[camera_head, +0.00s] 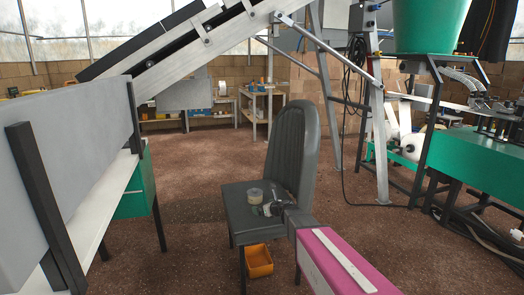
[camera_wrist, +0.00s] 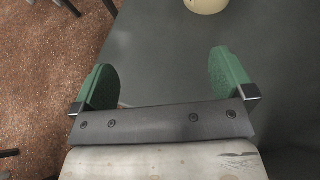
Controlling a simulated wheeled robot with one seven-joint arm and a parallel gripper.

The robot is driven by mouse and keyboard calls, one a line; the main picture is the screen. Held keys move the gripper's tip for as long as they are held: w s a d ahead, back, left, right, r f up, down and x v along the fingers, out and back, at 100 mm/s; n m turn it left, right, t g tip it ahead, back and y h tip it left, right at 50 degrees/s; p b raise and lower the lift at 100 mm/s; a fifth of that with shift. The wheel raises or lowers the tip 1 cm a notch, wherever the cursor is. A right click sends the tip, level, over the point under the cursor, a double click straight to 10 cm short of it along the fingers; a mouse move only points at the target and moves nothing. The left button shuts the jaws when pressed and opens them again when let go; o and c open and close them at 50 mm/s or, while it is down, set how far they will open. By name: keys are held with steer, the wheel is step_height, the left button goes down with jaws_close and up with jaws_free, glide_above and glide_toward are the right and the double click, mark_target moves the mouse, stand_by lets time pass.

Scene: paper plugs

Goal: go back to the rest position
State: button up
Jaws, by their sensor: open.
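My gripper (camera_wrist: 166,82) has two green fingers spread wide apart, with nothing between them, in the wrist view. It hangs over the dark grey chair seat (camera_wrist: 165,45). In the head view my gripper (camera_head: 271,208) is small and dark, at the end of my pink arm, over the front part of the chair seat. A small pale round thing (camera_head: 255,196) sits on the seat just beyond the gripper. Its edge also shows at the top of the wrist view (camera_wrist: 206,5), apart from the fingers.
The chair's tall backrest (camera_head: 292,150) rises behind the gripper. An orange bin (camera_head: 259,261) stands on the floor under the seat. A grey trough (camera_head: 65,165) is at left, a green machine (camera_head: 460,162) at right. Open brown floor (camera_head: 205,165) lies between.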

steer(key=shift+s, duration=0.6)
steer(key=shift+s+d+f+n+g, duration=0.15)
steer(key=shift+s+n+g, duration=0.35)
steer(key=shift+n, duration=0.5)
steer(key=s+d+f+n+g+h, duration=0.1)
steer(key=s+d+n+g+h, duration=0.1)
steer(key=s+d+n, duration=0.3)
steer(key=s+d+f+n+g+h, duration=0.1)
steer(key=s+d+n+g+h, duration=0.2)
steer(key=s+n, duration=0.9)
steer(key=s+d+f+n+g+h, duration=0.2)
steer(key=s+d+n+g+h, duration=0.1)
steer(key=s+d+n, duration=0.5)
steer(key=shift+s+d+n+g, duration=0.3)
steer(key=shift+s+d+g, duration=0.25)
steer(key=shift+s, duration=0.45)
